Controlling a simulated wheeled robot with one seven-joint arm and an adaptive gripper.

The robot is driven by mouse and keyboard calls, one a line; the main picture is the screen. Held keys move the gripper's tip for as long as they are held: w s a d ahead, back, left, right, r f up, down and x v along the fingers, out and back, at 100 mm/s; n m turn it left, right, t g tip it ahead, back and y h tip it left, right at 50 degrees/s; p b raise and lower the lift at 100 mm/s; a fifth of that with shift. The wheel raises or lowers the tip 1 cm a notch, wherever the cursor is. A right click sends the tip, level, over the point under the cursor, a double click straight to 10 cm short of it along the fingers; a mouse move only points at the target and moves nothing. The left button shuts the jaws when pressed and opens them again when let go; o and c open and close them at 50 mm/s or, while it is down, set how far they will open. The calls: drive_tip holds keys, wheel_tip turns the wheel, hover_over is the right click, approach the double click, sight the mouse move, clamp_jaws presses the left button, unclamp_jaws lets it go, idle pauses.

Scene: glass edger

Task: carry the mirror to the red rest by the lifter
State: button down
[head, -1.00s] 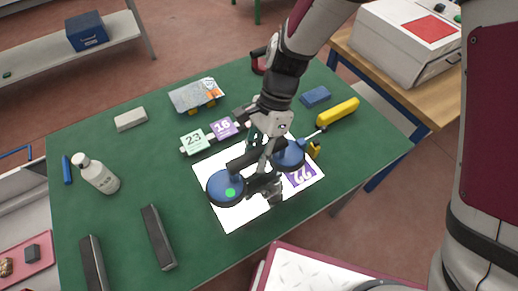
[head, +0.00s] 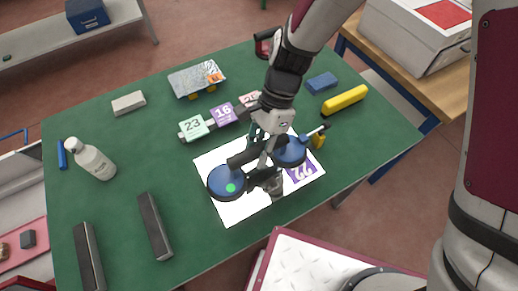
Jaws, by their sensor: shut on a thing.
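My gripper (head: 262,172) is over the middle of the green table, shut on the dark handle of a suction lifter with two blue cups (head: 227,182). The handle is partly hidden by my fingers. The cups sit on a flat white panel with a purple 22 label (head: 299,172), which looks like the mirror (head: 238,210). Its middle is covered by the lifter and my gripper. I cannot tell how high it is above the table. A red square pad (head: 443,13) lies on a white box at the upper right. I cannot tell whether it is the red rest.
Cards 23 (head: 193,127) and 16 (head: 223,113), a grey slab (head: 193,78) and a dark red tool (head: 263,43) are beyond the panel. A yellow block (head: 345,98) is right, a bottle (head: 92,160) and dark bars (head: 155,226) left. A tread-plate platform (head: 320,265) is in front.

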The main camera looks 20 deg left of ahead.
drive_tip(key=shift+f, duration=0.3)
idle(0.8)
drive_tip(key=c, duration=1.2)
unclamp_jaws()
drive_tip(key=shift+c, duration=0.2)
drive_tip(key=v, duration=1.2)
drive_tip(key=shift+d, duration=0.1)
